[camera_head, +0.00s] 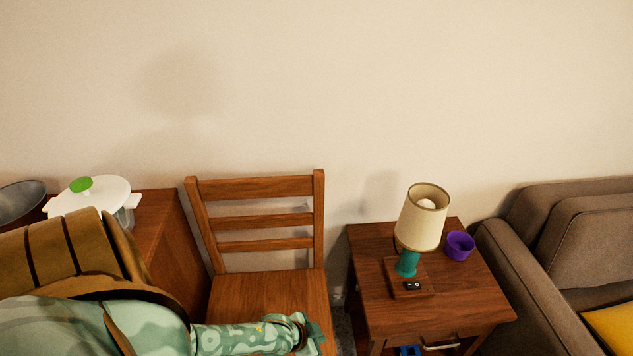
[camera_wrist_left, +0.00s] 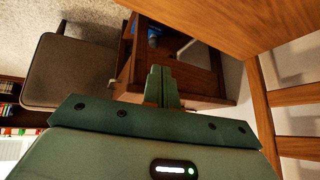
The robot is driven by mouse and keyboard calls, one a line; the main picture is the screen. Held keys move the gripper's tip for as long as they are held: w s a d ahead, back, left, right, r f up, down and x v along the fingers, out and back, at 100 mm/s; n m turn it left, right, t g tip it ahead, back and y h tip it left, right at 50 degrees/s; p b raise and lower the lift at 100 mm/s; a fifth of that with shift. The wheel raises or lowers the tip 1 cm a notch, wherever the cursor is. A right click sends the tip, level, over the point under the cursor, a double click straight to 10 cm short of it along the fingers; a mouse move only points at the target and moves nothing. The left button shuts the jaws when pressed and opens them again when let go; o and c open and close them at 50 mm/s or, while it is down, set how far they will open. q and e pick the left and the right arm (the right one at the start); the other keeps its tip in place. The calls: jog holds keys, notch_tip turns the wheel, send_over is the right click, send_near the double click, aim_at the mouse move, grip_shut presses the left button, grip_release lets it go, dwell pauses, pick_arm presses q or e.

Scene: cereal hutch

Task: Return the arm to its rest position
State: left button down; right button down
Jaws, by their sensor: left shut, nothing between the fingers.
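My left arm comes in from the lower left of the head view, in brown and patterned pale green. Its gripper (camera_head: 312,338) is at the bottom edge, over the seat of the wooden chair (camera_head: 258,292). In the left wrist view the two green fingers (camera_wrist_left: 161,86) lie together, shut, with nothing between them. My right gripper is in neither view.
A wooden side table (camera_head: 372,238) stands right of the chair, with a lamp (camera_head: 422,222) and a purple bowl (camera_head: 460,246). A grey sofa (camera_head: 530,285) is at the right. A wooden cabinet (camera_head: 170,235) with a white lidded pot (camera_head: 105,192) stands left.

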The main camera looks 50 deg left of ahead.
pick_arm(q)
jog(key=shift+s+f, duration=0.25)
jog(key=shift+s, duration=0.05)
dwell(0.4)
jog(key=s+a+f+g+y, duration=0.25)
jog(key=s+f, duration=0.65)
jog(key=s, duration=0.5)
jog(key=s+d+f+g, duration=0.1)
jog(key=s+d, duration=0.2)
jog(key=s, duration=0.4)
jog(key=s+d+f+g+h, duration=0.1)
jog(key=s+d+f+g, duration=0.1)
jog(key=s, duration=0.5)
jog(key=s+d+f+g, duration=0.1)
jog(key=s+d, duration=0.3)
jog(key=s, duration=0.3)
jog(key=shift+s+f+n, duration=0.3)
